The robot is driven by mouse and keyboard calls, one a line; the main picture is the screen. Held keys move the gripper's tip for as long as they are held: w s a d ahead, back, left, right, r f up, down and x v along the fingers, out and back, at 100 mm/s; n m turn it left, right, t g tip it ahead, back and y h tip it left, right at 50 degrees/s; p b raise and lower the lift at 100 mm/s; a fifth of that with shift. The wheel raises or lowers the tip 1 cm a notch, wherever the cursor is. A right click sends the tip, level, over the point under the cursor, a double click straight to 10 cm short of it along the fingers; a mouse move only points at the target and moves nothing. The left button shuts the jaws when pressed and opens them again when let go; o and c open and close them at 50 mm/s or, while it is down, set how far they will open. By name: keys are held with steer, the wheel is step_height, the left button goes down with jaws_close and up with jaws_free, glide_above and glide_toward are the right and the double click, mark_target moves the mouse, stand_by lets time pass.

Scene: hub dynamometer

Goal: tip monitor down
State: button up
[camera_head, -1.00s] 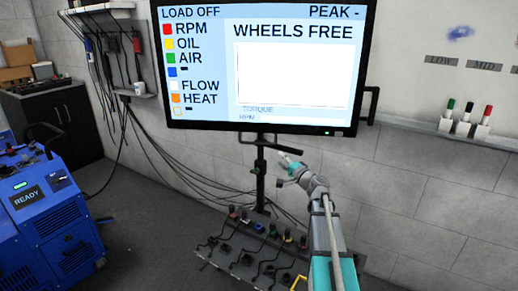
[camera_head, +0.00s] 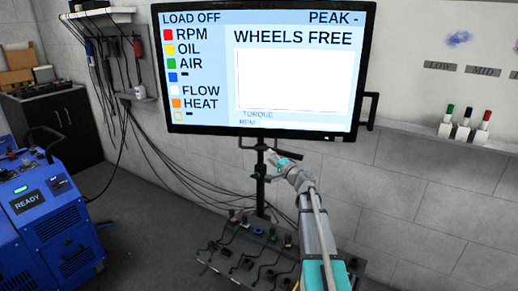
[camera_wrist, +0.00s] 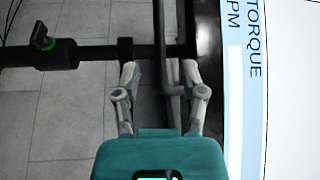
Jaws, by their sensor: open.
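The monitor (camera_head: 265,128) is a large screen on a black post (camera_head: 260,185), showing "WHEELS FREE". A dark handle bar (camera_head: 248,139) runs below its lower edge. My gripper (camera_head: 270,156) is just under that edge, close to the post. In the wrist view, my gripper (camera_wrist: 160,68) is open, with its fingers spread. The dark handle bar (camera_wrist: 171,75) appears between the fingers; I cannot tell whether they touch it. The monitor's lower edge (camera_wrist: 212,60) lies to the right, and the post (camera_wrist: 80,55) runs off to the left.
A black side handle (camera_head: 371,108) sticks out at the monitor's right edge. A panel with several knobs and levers (camera_head: 245,262) stands below. Cables (camera_head: 185,175) hang along the wall. A blue machine (camera_head: 60,235) stands at left, with clear floor between.

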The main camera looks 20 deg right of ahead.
mark_target(259, 148)
steer(key=p+x, duration=0.1)
steer(key=x, duration=0.6)
steer(key=shift+w+a+r, duration=0.1)
steer(key=shift+w, duration=0.25)
steer(key=shift+c, duration=0.2)
jaws_close()
